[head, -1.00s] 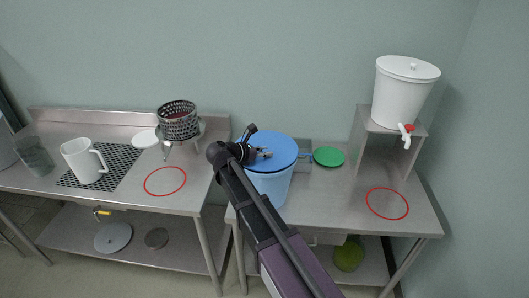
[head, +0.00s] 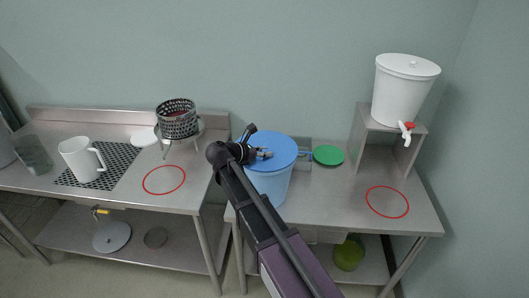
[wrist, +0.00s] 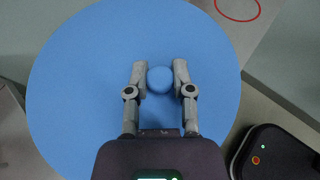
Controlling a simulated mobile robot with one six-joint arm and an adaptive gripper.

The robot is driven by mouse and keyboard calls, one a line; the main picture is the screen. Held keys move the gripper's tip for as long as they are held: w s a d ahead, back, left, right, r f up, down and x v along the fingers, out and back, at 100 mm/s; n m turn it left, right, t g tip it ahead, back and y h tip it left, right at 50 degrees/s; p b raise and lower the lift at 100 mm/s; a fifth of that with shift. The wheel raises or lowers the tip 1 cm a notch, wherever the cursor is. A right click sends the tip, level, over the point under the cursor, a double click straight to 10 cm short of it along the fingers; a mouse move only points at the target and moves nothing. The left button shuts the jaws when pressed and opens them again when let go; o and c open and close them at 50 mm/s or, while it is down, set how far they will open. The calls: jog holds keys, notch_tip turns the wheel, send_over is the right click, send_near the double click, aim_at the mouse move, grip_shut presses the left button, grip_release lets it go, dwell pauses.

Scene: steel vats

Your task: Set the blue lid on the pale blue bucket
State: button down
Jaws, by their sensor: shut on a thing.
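The blue lid (head: 277,146) is over the top of the pale blue bucket (head: 270,186), which stands on the right steel table. The lid looks level in the head view, but I cannot tell whether it is seated all round. In the wrist view the lid (wrist: 90,90) fills most of the picture and hides the bucket. My gripper (wrist: 160,78) is shut on the lid's round knob (wrist: 160,80), with one finger on each side. In the head view my gripper (head: 262,154) is over the lid, partly hidden by my arm.
A white dispenser (head: 402,92) with a red tap stands on a steel stand (head: 366,135). A white pitcher (head: 80,160) and perforated basket (head: 177,121) are on the left table. The red-ringed spot (head: 387,202) is clear.

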jog(key=shift+f, duration=0.1)
jog(key=shift+c, duration=2)
grip_release()
